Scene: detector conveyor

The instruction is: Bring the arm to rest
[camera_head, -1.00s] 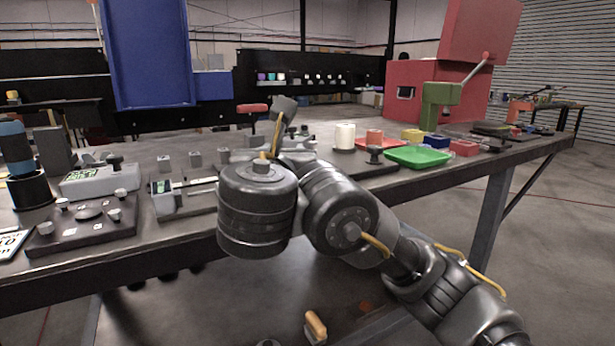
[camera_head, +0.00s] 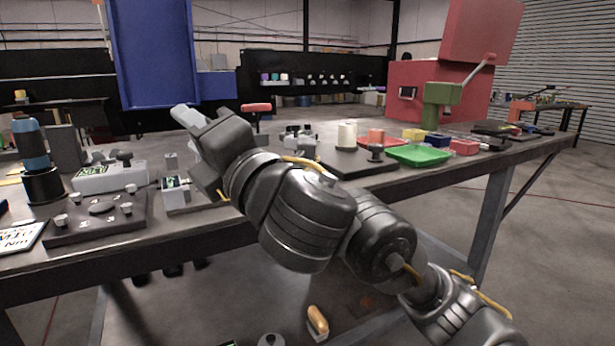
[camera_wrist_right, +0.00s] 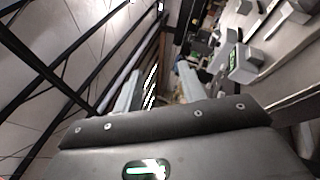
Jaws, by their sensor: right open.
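My right arm reaches in from the lower right in the head view, above the front edge of the dark workbench (camera_head: 215,222). My right gripper (camera_head: 188,119) is raised over the bench and points up and to the left. Its pale fingers also show in the right wrist view (camera_wrist_right: 159,86), spread apart with nothing held between them. The gripper and forearm hide part of the bench middle. My left gripper is in neither view.
A dark knob panel (camera_head: 98,218), a grey device with a green display (camera_head: 110,178) and a blue-black cylinder (camera_head: 38,165) stand at left. A white cylinder (camera_head: 347,136) and green tray (camera_head: 418,155) lie to the right. A blue panel (camera_head: 150,50) rises behind the gripper.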

